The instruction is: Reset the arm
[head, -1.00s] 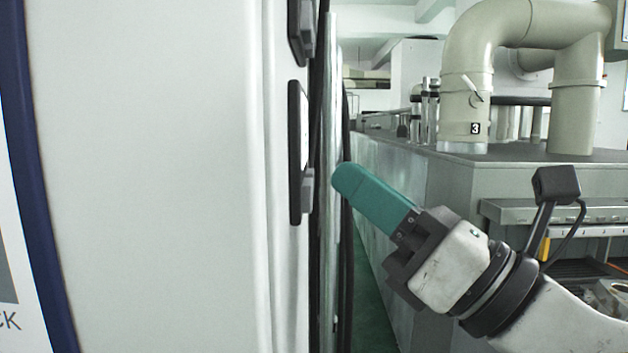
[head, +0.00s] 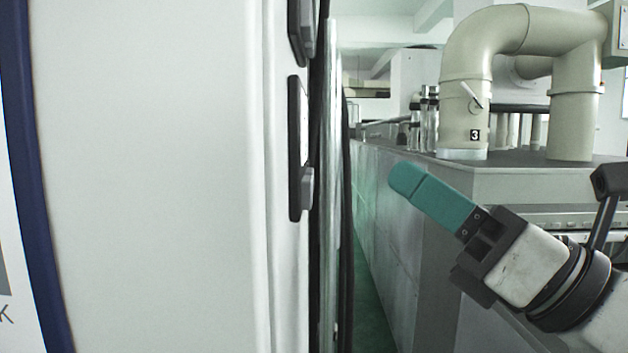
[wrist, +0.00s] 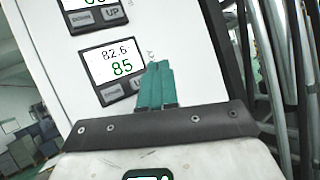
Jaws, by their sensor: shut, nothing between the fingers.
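My gripper (head: 408,181) has teal fingers and reaches in from the lower right in the head view, pointing up and left. Its fingers are together with nothing between them. They stand in the open, apart from the white cabinet on the left. In the wrist view my gripper (wrist: 158,66) also shows, with its two teal fingers side by side. Behind the fingers there is a white panel with a display (wrist: 113,62) reading 82.6 and 85.
A grey machine (head: 520,187) with beige pipes (head: 465,110), marked 3, stands at right. A narrow green-floored gap (head: 370,310) runs between them. Dark cables (wrist: 245,50) hang beside the panel.

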